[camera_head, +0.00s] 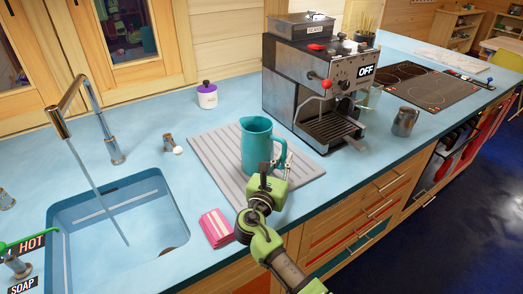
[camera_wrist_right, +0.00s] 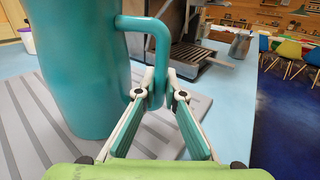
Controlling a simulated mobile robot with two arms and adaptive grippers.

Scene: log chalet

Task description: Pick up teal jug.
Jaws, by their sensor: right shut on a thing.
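The teal jug (camera_head: 256,146) stands upright on a grey ridged mat (camera_head: 213,152) on the counter, its handle toward the right. In the right wrist view the jug (camera_wrist_right: 85,70) fills the left side, and its handle (camera_wrist_right: 158,45) comes down between my fingers. My right gripper (camera_head: 266,172) is at the jug's handle side; in the right wrist view its fingertips (camera_wrist_right: 162,92) are closed around the lower part of the handle. My left gripper is not in view.
A coffee machine (camera_head: 312,95) stands behind and right of the mat, with a metal pitcher (camera_head: 404,121) beyond. The sink (camera_head: 120,225) and tap (camera_head: 85,110) are at left. A pink striped cloth (camera_head: 216,228) lies by the counter's front edge. A white pot (camera_head: 207,96) stands at the back.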

